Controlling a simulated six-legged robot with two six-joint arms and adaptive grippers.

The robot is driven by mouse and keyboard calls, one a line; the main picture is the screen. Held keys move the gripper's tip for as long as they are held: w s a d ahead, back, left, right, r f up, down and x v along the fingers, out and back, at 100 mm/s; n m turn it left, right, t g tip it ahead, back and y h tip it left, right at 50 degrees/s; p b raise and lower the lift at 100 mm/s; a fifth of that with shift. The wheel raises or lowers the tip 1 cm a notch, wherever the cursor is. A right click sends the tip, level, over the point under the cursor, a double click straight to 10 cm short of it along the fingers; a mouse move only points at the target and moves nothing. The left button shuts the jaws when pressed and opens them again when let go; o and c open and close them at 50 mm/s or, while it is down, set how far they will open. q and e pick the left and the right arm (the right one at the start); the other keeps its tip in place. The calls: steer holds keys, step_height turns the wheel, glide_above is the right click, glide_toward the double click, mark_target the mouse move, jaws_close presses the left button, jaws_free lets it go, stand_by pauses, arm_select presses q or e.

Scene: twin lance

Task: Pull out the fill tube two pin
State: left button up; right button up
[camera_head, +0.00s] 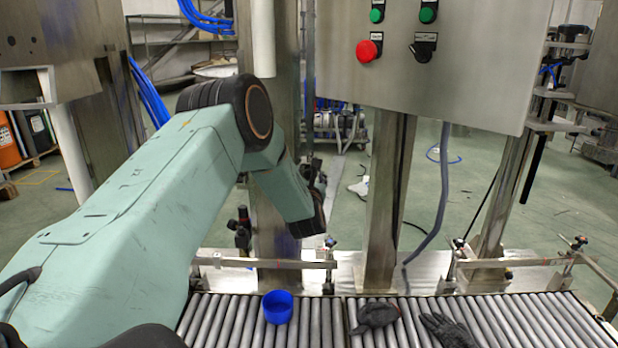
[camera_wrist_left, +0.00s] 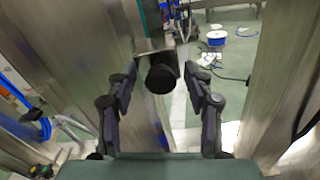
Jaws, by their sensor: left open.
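In the left wrist view a black round knob (camera_wrist_left: 162,74) on a short metal part sits between the spread fingers of my left gripper (camera_wrist_left: 158,88). It looks like the pin's end, but I cannot tell which tube it belongs to. Clear gaps show on both sides, and neither finger appears to touch it. In the head view my left gripper (camera_head: 313,168) is mostly hidden behind my wrist, beside a steel column, and the pin cannot be made out. A white tube (camera_head: 262,38) hangs above my arm. My right gripper is not in view.
A control box (camera_head: 470,75) with a red button (camera_head: 368,50) hangs at upper right. Below, a roller conveyor (camera_head: 335,325) carries a blue cup (camera_head: 278,307) and two dark gloves (camera_head: 376,315). Steel posts (camera_head: 385,200) and guide rails (camera_head: 510,262) stand close around.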

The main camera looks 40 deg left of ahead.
arm_select(q)
jaws_close()
stand_by(0.4)
